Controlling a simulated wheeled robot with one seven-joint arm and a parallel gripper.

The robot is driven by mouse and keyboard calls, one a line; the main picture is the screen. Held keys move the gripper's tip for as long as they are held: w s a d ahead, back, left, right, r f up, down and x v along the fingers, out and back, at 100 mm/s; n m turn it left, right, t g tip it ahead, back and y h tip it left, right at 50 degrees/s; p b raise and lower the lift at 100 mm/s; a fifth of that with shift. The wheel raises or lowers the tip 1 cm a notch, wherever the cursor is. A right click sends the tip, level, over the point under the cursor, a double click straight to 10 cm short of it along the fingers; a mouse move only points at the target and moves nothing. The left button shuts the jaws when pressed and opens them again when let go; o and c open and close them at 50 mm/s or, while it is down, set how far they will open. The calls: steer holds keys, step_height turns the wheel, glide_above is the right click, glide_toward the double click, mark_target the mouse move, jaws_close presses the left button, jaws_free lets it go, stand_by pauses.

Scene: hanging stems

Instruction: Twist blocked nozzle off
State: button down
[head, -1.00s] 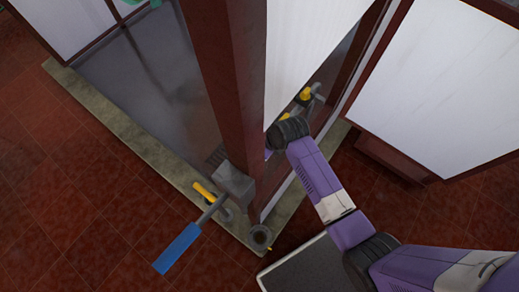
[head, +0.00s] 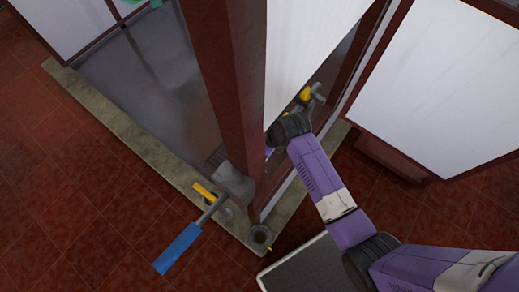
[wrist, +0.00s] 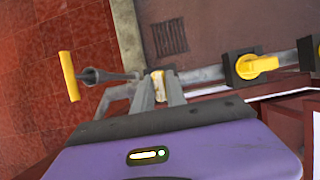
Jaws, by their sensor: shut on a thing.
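My gripper (wrist: 158,88) is shut in the wrist view, its two grey fingers closed around a small pale yellowish piece on the grey pipe line. I take this piece to be the nozzle (wrist: 157,82); the fingers cover most of it. A dark cone-shaped fitting (wrist: 92,75) on a thin stem points left from the fingers. In the head view my arm reaches behind the brown post, and the fingers are hidden there.
A grey pipe (wrist: 205,74) runs right to a yellow valve handle (wrist: 257,66). A yellow bar (wrist: 68,75) stands at left. A stone kerb (head: 120,130) borders the floor.

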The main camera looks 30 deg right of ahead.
steer(key=shift+r, duration=1.6)
steer(key=shift+r, duration=2.5)
